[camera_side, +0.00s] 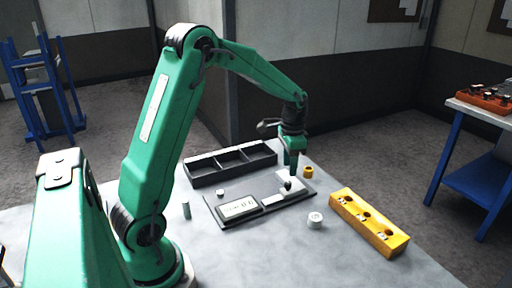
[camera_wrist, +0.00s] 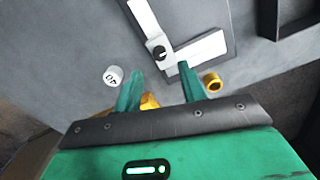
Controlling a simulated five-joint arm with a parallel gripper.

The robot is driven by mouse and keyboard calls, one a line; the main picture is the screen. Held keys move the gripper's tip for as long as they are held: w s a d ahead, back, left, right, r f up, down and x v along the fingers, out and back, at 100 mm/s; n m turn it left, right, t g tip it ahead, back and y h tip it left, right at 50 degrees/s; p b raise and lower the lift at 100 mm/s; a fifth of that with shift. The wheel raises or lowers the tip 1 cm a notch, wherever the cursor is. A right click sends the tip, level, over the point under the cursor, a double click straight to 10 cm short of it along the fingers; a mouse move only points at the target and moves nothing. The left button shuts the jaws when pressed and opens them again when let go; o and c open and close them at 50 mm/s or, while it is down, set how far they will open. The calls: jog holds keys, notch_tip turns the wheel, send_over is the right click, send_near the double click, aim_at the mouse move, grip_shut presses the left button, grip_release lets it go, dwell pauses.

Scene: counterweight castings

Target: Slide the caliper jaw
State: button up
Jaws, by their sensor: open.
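The caliper is a dark flat plate (camera_side: 222,217) on the table, with a lit display (camera_side: 240,207) whose digits are too small to read surely. At its right end is a pale jaw piece with a small dark knob (camera_side: 287,184). In the wrist view, the knob (camera_wrist: 158,52) sits at the end of a white strip (camera_wrist: 145,20), beside a white pad (camera_wrist: 203,48) on the plate. My gripper (camera_side: 291,172) points down over this right end. In the wrist view, my gripper (camera_wrist: 160,80) is open, its fingers apart with nothing held; the knob appears just beyond the fingertips. Contact cannot be told.
A white weight (camera_side: 315,221) and a brass ring (camera_side: 308,171) stand near the plate's right end. A yellow block with holes (camera_side: 385,240) lies right. A dark compartment tray (camera_side: 205,182) stands behind. A small grey cylinder (camera_side: 186,210) is left. The table's front is clear.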

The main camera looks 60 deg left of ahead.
aim_at(288, 182)
jog(key=shift+f, duration=3.1)
jog(key=shift+c, duration=0.2)
grip_shut()
